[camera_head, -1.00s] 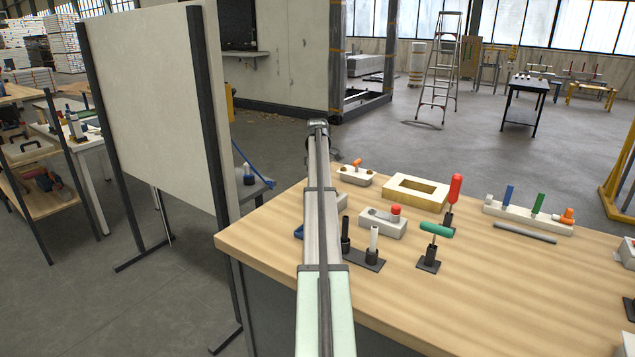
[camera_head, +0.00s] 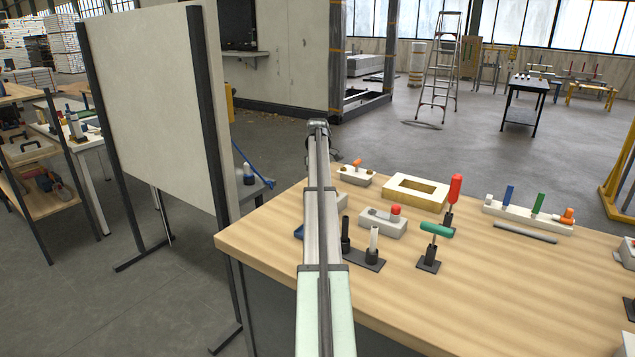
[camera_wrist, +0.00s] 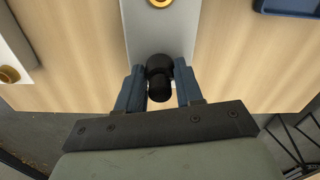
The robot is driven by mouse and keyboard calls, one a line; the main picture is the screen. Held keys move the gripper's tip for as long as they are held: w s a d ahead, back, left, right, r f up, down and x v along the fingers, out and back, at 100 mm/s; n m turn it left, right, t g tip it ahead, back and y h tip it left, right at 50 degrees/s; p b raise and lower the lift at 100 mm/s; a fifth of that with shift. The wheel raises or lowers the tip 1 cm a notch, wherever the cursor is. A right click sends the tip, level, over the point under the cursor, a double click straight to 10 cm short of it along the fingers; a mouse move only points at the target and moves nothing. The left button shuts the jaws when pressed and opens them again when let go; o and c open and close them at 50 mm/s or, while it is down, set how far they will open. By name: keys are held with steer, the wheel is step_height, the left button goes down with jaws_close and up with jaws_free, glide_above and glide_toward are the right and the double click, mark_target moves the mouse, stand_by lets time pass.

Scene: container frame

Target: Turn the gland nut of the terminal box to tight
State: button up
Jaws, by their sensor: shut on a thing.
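In the wrist view, the terminal box (camera_wrist: 159,35) is a light grey block on the wooden bench, with a brass ring at the top edge of the picture. A black round gland nut (camera_wrist: 159,88) sticks out from its near end. My gripper (camera_wrist: 159,69) has its two blue fingers on either side of the nut and is shut on it. How tight the nut sits cannot be told. In the head view, my arm hides the gripper and the nut.
The wooden bench (camera_head: 480,285) holds a green-handled T-piece (camera_head: 436,230), a red-handled piece (camera_head: 454,188), a cream frame (camera_head: 416,204) and a block with a red knob (camera_head: 383,225). A blue tray (camera_wrist: 290,7) lies right of the box in the wrist view. A white panel (camera_head: 150,90) stands left.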

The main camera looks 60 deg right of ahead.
steer(key=m, duration=0.6)
steer(key=shift+m, duration=0.3)
steer(key=m, duration=1.2)
steer(key=shift+m, duration=0.4)
steer(key=m, duration=0.5)
steer(key=shift+m, duration=0.3)
steer(key=o, duration=1)
steer(key=shift+o, duration=0.2)
steer(key=shift+r, duration=0.15)
step_height(320, 180, up, 14)
steer(key=shift+f, duration=0.2)
